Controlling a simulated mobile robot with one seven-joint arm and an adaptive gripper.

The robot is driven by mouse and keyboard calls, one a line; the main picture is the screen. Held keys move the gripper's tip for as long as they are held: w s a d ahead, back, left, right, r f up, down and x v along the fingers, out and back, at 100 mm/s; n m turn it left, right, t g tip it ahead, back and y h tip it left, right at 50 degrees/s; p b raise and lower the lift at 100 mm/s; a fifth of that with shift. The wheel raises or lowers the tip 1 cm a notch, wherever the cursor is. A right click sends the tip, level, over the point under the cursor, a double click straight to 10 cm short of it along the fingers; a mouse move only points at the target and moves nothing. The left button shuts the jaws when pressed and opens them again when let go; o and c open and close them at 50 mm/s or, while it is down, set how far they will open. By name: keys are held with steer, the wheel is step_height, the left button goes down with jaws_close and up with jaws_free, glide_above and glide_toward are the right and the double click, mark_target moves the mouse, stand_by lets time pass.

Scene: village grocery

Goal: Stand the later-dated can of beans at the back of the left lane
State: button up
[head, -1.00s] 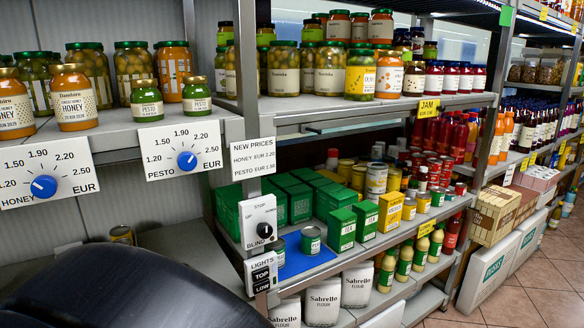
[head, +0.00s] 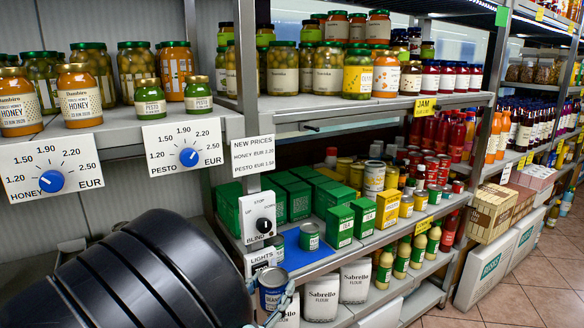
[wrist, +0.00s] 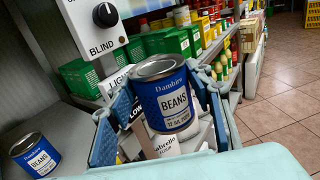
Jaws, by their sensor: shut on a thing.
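A blue BEANS can (wrist: 170,105) with a silver lid stands nearly upright, slightly tilted, between the fingers of my gripper (wrist: 165,125) in the wrist view. My gripper is shut on it. Its label carries a date line too small to read surely. The held can (head: 272,287) also shows in the head view, in front of the shelf edge below the lights panel. A second BEANS can (wrist: 36,154) stands on a grey surface at the left of the wrist view; its date is unreadable. No lane is clearly marked as the left one.
Green boxes (head: 338,226) stand behind and right. The blind switch panel (head: 258,218) and lights panel (head: 260,258) border it at left. Flour bags (head: 322,290) stand below.

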steer(key=w+d+f+m+g+h, duration=0.1)
steer(key=d+f+m+g+h, duration=0.2)
steer(key=d, duration=0.6)
steer(key=d+f+m+g+h, duration=0.1)
steer(key=d+m+g+h, duration=0.25)
steer(key=d, duration=0.65)
step_height(320, 180, up, 14)
steer(key=n+t+y+p, duration=0.4)
steer(key=n+t+p, duration=0.1)
steer(key=p, duration=1.6)
steer(key=shift+w+a+r+t, duration=0.25)
steer(key=shift+a+t, duration=0.1)
steer(key=shift+a, duration=0.1)
steer(key=shift+y, duration=0.25)
